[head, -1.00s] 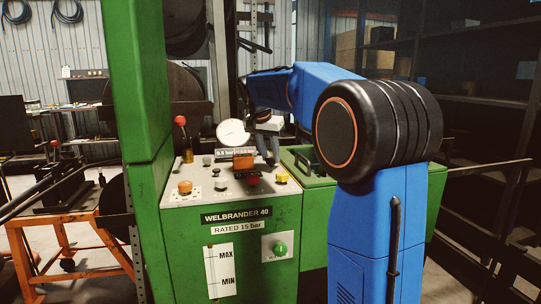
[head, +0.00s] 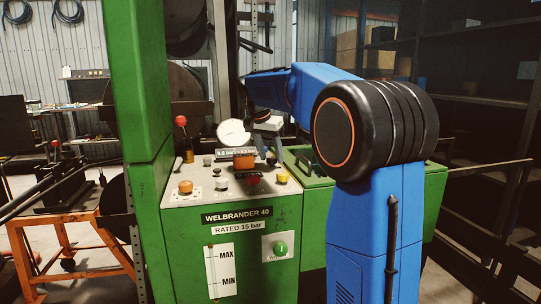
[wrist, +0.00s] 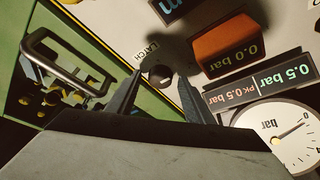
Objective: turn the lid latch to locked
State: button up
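In the wrist view a small dark round knob (wrist: 158,75) stands on the pale panel beside the printed word LATCH. My gripper (wrist: 161,73) is open, with one fingertip on each side of the knob in this view. I cannot tell whether either finger touches it, and its pointer position is not readable. In the head view my gripper (head: 269,153) points down over the right rear of the panel, and the latch knob cannot be made out there. The green lid (head: 308,172) with its dark handle is just right of the panel; the handle (wrist: 65,65) also shows at left in the wrist view.
An orange display box (wrist: 224,47) reading 0.0 bar, a 0.5 bar display (wrist: 285,72) and a round gauge (wrist: 285,135) stand close to the gripper. The panel also carries a red button (head: 254,180) and a yellow one (head: 281,178). A green post (head: 140,90) rises at left.

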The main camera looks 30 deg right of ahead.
jog(key=v, duration=1.7)
jog(key=shift+s+a, duration=0.15)
jog(key=shift+a, duration=0.05)
jog(key=shift+r, duration=0.1)
jog(key=s+a+f+n+t+y, duration=0.1)
jog(key=s+a+f+n, duration=0.3)
jog(key=s+f, duration=0.8)
jog(key=s+a+f+n+t+y, duration=0.1)
jog(key=s+a+f+n, duration=0.3)
jog(key=s+f, duration=0.8)
jog(key=s+a+f+n+y, duration=0.1)
jog(key=s+a+f+n, duration=0.3)
jog(key=s+f, duration=0.8)
jog(key=shift+s+f+t+y, duration=0.15)
jog(key=shift+f+t+y, duration=0.25)
jog(key=shift+f, duration=0.05)
